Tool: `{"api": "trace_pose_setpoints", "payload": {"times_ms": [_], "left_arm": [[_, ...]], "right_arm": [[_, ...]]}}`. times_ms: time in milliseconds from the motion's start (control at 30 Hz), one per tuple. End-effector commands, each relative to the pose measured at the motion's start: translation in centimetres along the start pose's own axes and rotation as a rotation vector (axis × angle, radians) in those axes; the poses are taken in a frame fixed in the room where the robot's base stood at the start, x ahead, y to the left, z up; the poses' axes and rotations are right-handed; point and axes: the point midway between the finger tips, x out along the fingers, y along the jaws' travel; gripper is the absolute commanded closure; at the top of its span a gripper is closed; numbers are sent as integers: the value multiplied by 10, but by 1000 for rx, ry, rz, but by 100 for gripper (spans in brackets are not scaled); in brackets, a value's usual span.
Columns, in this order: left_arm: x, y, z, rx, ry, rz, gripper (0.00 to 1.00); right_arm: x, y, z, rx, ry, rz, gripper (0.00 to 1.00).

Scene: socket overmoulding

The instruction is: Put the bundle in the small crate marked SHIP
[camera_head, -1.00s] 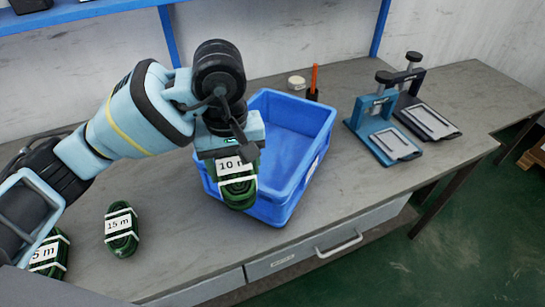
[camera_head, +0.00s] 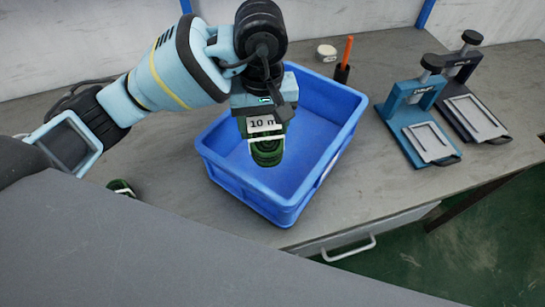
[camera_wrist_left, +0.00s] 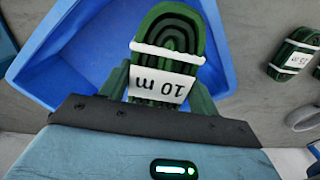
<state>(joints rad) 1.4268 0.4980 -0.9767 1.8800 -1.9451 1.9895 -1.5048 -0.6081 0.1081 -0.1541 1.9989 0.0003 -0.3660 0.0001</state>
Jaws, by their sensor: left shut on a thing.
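My left gripper (camera_head: 264,112) is shut on a green coiled bundle (camera_head: 266,150) with white ties and a label reading "10 m". The bundle hangs upright over the inside of the blue crate (camera_head: 318,172) in the head view. It also fills the middle of the left wrist view (camera_wrist_left: 168,45), with the blue crate (camera_wrist_left: 65,75) behind it. I cannot see a SHIP mark on the crate. The visible part of the crate floor is empty; the bundle and gripper hide some of it. My right gripper is not in view.
Another green bundle (camera_head: 121,187) is mostly hidden behind a grey surface in front; a "15 m" bundle (camera_wrist_left: 294,57) shows in the wrist view. A blue press (camera_head: 420,120) and a dark press (camera_head: 470,95) stand at right. A white roll (camera_head: 326,52) and an orange-handled tool (camera_head: 345,60) stand behind the crate.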

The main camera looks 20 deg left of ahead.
Motion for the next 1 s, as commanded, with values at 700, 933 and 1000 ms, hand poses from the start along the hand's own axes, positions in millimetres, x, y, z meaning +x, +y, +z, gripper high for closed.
{"api": "trace_pose_setpoints", "payload": {"times_ms": [700,933,1000], "left_arm": [[102,1,0,0,1,2,69],[122,0,1,1,-2,0,69],[133,0,1,0,-4,-1,69]], "right_arm": [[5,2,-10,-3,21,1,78],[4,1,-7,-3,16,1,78],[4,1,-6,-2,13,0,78]]}}
